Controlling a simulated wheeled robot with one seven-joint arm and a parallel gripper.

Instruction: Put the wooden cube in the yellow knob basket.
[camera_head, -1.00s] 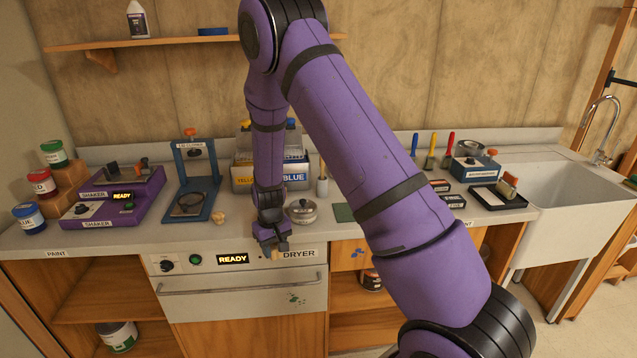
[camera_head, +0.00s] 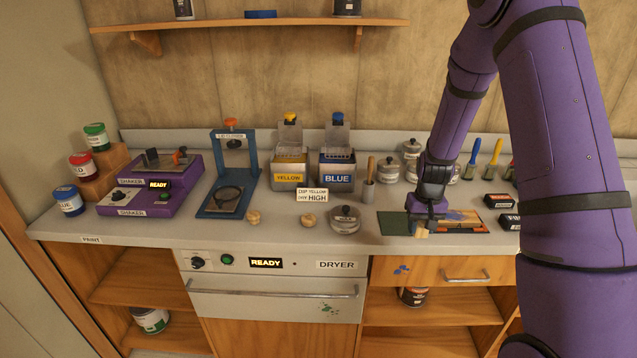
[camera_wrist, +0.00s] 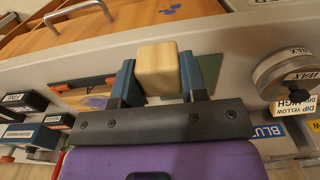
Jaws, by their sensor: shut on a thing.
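My gripper (camera_head: 424,222) is shut on a pale wooden cube (camera_wrist: 158,70), which sits between the two blue fingers in the wrist view. In the head view the cube (camera_head: 422,233) shows small under the gripper, near the counter's front edge by the green mat (camera_head: 392,222). The yellow knob (camera_head: 290,117) tops a wire basket (camera_head: 290,135) at the yellow dip tank (camera_head: 289,180), further back and to the left of my gripper. The basket's inside is too small to make out.
The blue tank (camera_head: 337,178) with its blue-knob basket stands right of the yellow one. A blue press (camera_head: 229,175) is left.

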